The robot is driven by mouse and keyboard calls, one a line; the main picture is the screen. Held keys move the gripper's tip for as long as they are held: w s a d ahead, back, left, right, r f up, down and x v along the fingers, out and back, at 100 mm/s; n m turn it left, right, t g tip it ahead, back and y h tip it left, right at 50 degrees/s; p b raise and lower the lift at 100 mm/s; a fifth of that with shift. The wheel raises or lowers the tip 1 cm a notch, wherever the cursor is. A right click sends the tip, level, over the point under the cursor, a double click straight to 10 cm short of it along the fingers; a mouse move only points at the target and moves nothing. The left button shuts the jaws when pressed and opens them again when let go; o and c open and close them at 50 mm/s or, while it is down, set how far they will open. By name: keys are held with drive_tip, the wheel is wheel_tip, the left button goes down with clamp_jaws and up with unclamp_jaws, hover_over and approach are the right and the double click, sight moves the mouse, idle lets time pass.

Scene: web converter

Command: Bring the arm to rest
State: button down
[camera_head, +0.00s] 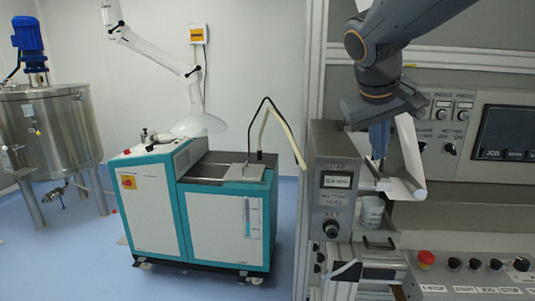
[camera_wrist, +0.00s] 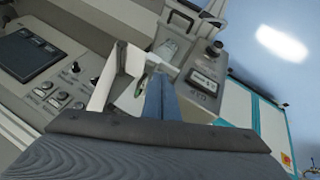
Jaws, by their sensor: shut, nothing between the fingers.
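My arm hangs down from the top right in the head view. My gripper (camera_head: 379,152) points downward, its fingers together and empty. In the wrist view the gripper (camera_wrist: 158,90) shows as closed blue-grey fingers. Its tips are close to the white web (camera_head: 408,165) of the converter, which also shows in the wrist view (camera_wrist: 105,80). I cannot tell whether they touch.
A grey gap control box (camera_head: 335,182) stands just left of the gripper. A pale cup (camera_head: 371,211) is below it. A button panel (camera_head: 470,270) with a red emergency stop (camera_head: 426,257) is at lower right. A teal-and-white cabinet (camera_head: 228,232) and a steel tank (camera_head: 48,130) stand left.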

drive_tip(key=s+a+f+g+y, duration=0.1)
drive_tip(key=s+f, duration=0.3)
drive_tip(key=f, duration=0.5)
drive_tip(key=s+a+f+m+g+y, duration=0.1)
drive_tip(key=s+a+f+g, duration=0.1)
drive_tip(key=s+f, duration=0.3)
drive_tip(key=s+a+f+g+y, duration=0.1)
drive_tip(key=s+f, duration=0.4)
drive_tip(key=f, duration=0.8)
drive_tip(key=shift+a+f+y, duration=0.2)
drive_tip(key=shift+y, duration=0.2)
drive_tip(key=shift+w, duration=0.1)
